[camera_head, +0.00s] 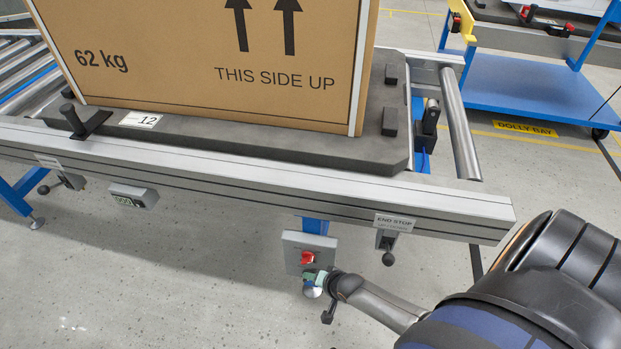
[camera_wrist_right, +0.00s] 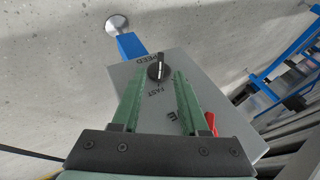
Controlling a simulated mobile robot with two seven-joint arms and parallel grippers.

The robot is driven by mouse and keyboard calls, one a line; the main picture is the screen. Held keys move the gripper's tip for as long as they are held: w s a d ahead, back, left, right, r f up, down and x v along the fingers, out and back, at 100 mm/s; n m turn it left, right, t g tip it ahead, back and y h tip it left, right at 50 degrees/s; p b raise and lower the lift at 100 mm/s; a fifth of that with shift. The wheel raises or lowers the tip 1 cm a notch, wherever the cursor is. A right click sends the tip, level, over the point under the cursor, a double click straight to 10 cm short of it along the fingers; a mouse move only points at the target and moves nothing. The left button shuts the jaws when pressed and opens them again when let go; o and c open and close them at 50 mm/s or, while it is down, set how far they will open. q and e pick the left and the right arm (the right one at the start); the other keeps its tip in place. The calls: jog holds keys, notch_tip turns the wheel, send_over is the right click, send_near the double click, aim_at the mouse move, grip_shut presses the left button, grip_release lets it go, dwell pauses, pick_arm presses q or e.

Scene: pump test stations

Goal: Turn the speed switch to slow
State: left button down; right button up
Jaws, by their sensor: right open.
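The grey control box (camera_head: 292,243) hangs under the conveyor's front rail in the head view. In the head view my right gripper (camera_head: 315,279) is at the box's lower part and hides the switch. My left gripper is not in view.
A red button (camera_head: 307,257) sits on the box above my gripper. The end stop lever (camera_head: 387,246) hangs to its right under the rail (camera_head: 270,181). A large carton (camera_head: 210,60) stands on a dark pallet (camera_head: 250,137) above. The floor below is clear.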

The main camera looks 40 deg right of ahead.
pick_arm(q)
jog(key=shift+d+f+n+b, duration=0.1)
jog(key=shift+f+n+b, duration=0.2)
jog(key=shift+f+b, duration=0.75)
pick_arm(e)
jog(key=shift+x, duration=1.8)
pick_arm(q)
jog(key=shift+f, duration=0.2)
pick_arm(e)
jog(key=shift+d, duration=0.1)
grip_shut()
pick_arm(q)
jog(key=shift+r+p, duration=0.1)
jog(key=shift+p, duration=0.3)
pick_arm(e)
jog(key=shift+r, duration=0.1)
